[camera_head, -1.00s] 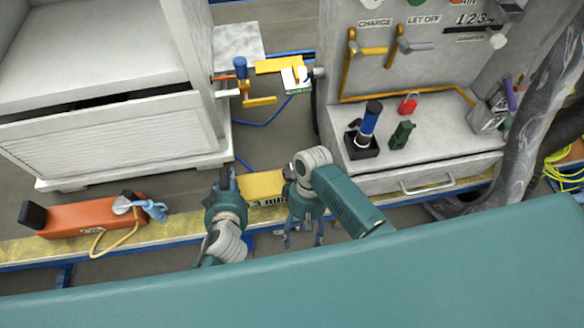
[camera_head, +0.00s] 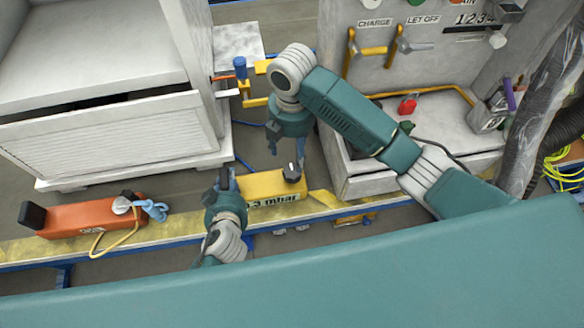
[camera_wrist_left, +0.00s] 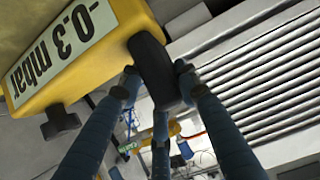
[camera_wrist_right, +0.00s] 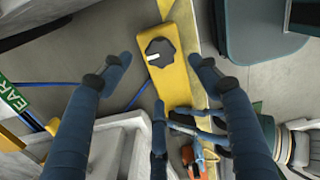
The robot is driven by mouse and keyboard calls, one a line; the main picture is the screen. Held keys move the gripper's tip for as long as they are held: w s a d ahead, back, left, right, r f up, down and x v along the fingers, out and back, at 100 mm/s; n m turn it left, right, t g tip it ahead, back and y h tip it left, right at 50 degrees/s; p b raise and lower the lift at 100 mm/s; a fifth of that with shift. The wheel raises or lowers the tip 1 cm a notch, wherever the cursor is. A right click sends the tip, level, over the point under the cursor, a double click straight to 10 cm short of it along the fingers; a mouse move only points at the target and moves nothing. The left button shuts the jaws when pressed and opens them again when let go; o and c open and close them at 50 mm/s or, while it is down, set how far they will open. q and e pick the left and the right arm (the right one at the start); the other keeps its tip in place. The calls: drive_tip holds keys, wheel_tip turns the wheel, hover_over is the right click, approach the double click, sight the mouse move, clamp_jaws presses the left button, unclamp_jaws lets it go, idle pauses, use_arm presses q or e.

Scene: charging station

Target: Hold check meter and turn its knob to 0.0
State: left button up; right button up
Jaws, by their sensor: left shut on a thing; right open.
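The yellow check meter (camera_head: 262,186) lies across the front in the head view, its label reading "-0.3 mbar" in the left wrist view (camera_wrist_left: 85,35). My left gripper (camera_head: 226,180) is shut on the meter's black end piece (camera_wrist_left: 153,65) at its left end. The dark round knob (camera_wrist_right: 160,52) with a white mark is on the meter's top, at the right end in the head view (camera_head: 292,173). My right gripper (camera_head: 287,147) is open above the knob. In the right wrist view the knob shows between its fingers, apparently not touching.
An orange device (camera_head: 90,215) with a blue clip and yellow cable lies at the left on the yellow ledge. A white cabinet (camera_head: 110,140) stands behind left.

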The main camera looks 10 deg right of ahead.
sight(292, 171)
wheel_tip(292, 171, down, 10)
idle(0.4)
drive_tip(key=c, duration=1.1)
